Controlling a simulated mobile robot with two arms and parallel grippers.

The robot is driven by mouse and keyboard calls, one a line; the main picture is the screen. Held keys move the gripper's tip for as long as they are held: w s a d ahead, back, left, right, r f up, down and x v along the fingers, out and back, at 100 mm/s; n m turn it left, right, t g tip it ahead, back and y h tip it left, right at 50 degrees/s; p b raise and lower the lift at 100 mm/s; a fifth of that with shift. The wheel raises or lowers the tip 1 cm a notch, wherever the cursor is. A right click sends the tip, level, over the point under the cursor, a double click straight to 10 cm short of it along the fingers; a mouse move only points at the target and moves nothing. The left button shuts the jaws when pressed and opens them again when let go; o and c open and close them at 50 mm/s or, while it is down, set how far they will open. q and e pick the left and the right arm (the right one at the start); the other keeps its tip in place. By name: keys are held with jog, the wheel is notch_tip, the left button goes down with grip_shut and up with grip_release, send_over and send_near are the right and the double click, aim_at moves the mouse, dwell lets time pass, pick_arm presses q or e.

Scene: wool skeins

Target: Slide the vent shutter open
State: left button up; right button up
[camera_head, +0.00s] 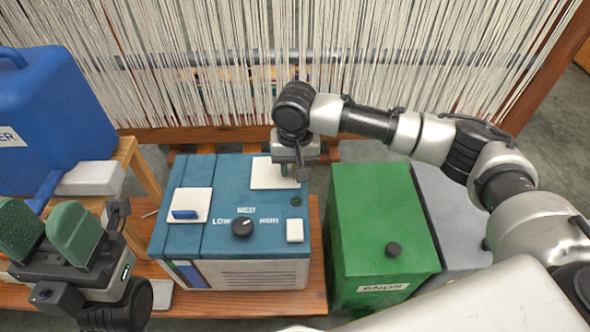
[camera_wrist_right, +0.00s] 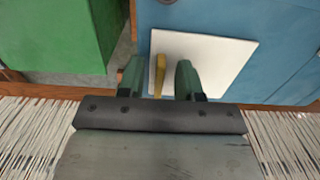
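A blue box (camera_head: 217,240) with a dark knob (camera_head: 242,227) marked LOW and HIGH stands on the wooden bench. A white square plate (camera_head: 264,173) lies on its top at the far right. In the right wrist view the same plate (camera_wrist_right: 215,60) carries an upright yellow tab (camera_wrist_right: 159,75). My right gripper (camera_head: 293,172) is over this plate. Its fingers (camera_wrist_right: 160,62) are open, one on each side of the tab, with gaps showing. A second white plate (camera_head: 190,211) with a blue handle (camera_head: 185,214) is at the left of the top. My left gripper (camera_head: 47,235) is open and empty.
A green bin (camera_head: 375,205) with a dark knob stands right of the blue box, with a grey bin (camera_head: 445,215) beyond it. A blue container (camera_head: 45,115) stands at the left. A loom with white threads (camera_head: 220,60) rises behind. A white button (camera_head: 295,231) is on the blue box.

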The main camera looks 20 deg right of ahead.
grip_shut()
dwell(0.4)
